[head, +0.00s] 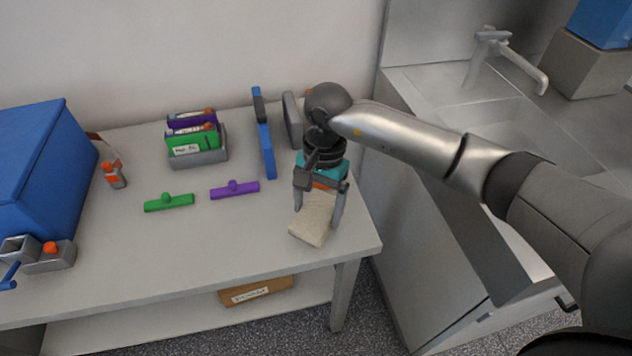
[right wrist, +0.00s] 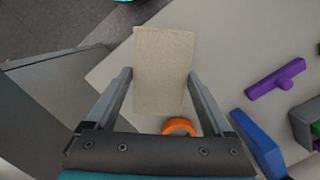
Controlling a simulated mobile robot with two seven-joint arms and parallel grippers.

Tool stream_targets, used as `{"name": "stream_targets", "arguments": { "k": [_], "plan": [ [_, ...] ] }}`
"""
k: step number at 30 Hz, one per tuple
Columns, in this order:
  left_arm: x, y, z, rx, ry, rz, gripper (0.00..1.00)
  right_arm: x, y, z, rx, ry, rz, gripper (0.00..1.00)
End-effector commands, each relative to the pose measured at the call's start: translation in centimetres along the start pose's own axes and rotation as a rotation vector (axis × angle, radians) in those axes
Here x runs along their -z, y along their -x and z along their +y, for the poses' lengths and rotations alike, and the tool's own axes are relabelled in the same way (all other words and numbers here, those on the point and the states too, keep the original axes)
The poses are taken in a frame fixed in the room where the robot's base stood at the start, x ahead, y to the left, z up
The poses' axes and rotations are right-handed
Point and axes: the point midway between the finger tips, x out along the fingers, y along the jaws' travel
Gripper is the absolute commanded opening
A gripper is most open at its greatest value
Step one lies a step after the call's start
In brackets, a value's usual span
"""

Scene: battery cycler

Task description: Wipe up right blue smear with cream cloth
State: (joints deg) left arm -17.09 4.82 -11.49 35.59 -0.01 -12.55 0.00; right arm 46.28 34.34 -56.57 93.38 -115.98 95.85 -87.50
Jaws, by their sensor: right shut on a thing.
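The cream cloth (head: 311,222) is a folded rectangular pad at the right end of the grey table. My right gripper (head: 318,210) points down over it and is shut on it, with one finger on each side. The cloth (right wrist: 164,55) also shows between both fingers in the right wrist view, reaching out past the fingertips. I cannot tell whether its underside touches the table. No blue smear shows in either view; the cloth and gripper hide part of the tabletop. My left gripper is not in view.
An orange ring (right wrist: 179,126) lies close to the right gripper. Purple (head: 235,190) and green (head: 169,203) handled bars lie to the left. The table's right edge is close, with a sink unit (head: 440,230) beyond.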

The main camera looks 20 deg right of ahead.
Motion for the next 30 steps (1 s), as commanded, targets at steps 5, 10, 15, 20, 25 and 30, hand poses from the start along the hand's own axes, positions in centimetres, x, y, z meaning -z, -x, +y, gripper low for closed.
{"name": "stream_targets", "arguments": {
  "k": [5, 10, 15, 20, 25, 30],
  "plan": [
    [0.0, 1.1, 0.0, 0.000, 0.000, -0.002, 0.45, -0.1, 1.9, -0.1, 0.002, -0.005, 0.002, 0.26],
    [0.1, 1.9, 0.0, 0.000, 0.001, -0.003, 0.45, -0.3, 3.3, -0.2, 0.003, -0.011, 0.001, 0.26],
    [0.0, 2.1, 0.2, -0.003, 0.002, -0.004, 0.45, -0.3, 3.7, -0.2, 0.004, -0.013, 0.001, 0.26],
    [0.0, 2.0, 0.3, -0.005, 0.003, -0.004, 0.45, -0.3, 3.6, -0.2, 0.004, -0.013, 0.001, 0.26],
    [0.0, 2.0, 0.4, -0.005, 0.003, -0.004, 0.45, -0.3, 3.6, -0.2, 0.003, -0.014, 0.001, 0.26],
    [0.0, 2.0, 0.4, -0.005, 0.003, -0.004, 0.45, -0.4, 3.5, -0.1, 0.002, -0.004, 0.002, 0.26]
  ]
}}
